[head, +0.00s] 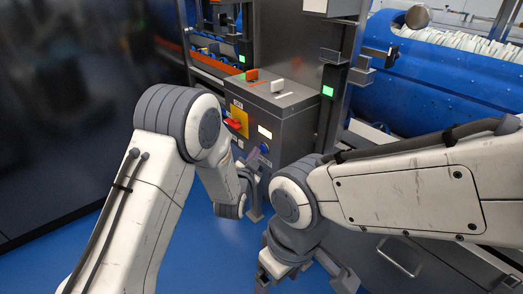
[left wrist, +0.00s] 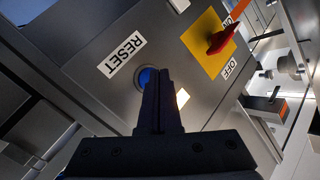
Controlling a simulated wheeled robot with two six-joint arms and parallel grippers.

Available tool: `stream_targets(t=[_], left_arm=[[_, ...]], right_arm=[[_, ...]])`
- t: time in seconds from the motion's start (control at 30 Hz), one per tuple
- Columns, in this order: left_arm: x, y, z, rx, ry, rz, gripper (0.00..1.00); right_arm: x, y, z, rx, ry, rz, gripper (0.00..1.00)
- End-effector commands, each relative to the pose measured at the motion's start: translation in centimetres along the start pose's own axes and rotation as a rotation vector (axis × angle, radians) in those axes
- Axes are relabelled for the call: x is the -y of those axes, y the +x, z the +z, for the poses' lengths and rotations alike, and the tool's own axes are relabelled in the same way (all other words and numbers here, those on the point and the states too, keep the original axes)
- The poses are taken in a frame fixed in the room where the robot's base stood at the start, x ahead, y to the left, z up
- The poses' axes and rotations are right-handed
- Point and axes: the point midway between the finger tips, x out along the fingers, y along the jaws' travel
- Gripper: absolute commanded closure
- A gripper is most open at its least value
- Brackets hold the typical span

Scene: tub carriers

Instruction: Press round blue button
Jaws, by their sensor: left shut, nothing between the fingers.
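The round blue button (head: 264,148) is on the front of the grey control box (head: 285,110). In the left wrist view the blue button (left wrist: 143,77) sits beside the RESET label (left wrist: 123,54), partly hidden behind my fingers. My left gripper (head: 254,158) is shut and empty, its fingertips (left wrist: 157,74) pointing at the panel right by the button. I cannot tell whether they touch it. My right gripper (head: 303,274) hangs low at the bottom of the head view, with its fingers apart and nothing seen between them.
A red rotary switch (head: 233,123) on a yellow plate (head: 240,113) with ON and OFF marks is near the button. A lit white panel (head: 265,131) is above it. A big blue drum (head: 440,85) is at the right. The blue floor (head: 215,260) is clear.

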Motion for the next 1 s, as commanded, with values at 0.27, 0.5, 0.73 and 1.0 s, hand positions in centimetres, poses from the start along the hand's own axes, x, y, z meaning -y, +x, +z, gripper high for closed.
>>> stream_targets(t=[0.27, 0.5, 0.73, 1.0], left_arm=[[-0.01, 0.0, 0.0, 0.0, 0.0, 0.0, 1.0], [-0.01, 0.01, 0.0, 0.0, 0.0, 0.0, 1.0], [-0.28, 0.47, -0.2, -0.001, 0.0, 0.001, 1.0], [-0.36, 0.81, -0.4, 0.0, 0.0, 0.0, 1.0]], right_arm=[[0.0, 0.0, 0.0, 0.0, 0.0, 0.0, 0.14], [0.0, 0.0, 0.0, 0.0, 0.0, 0.0, 0.14], [-0.02, 0.22, 0.01, 0.0, 0.0, 0.0, 0.14], [-0.02, 0.27, 0.02, 0.0, 0.0, 0.0, 0.14]])
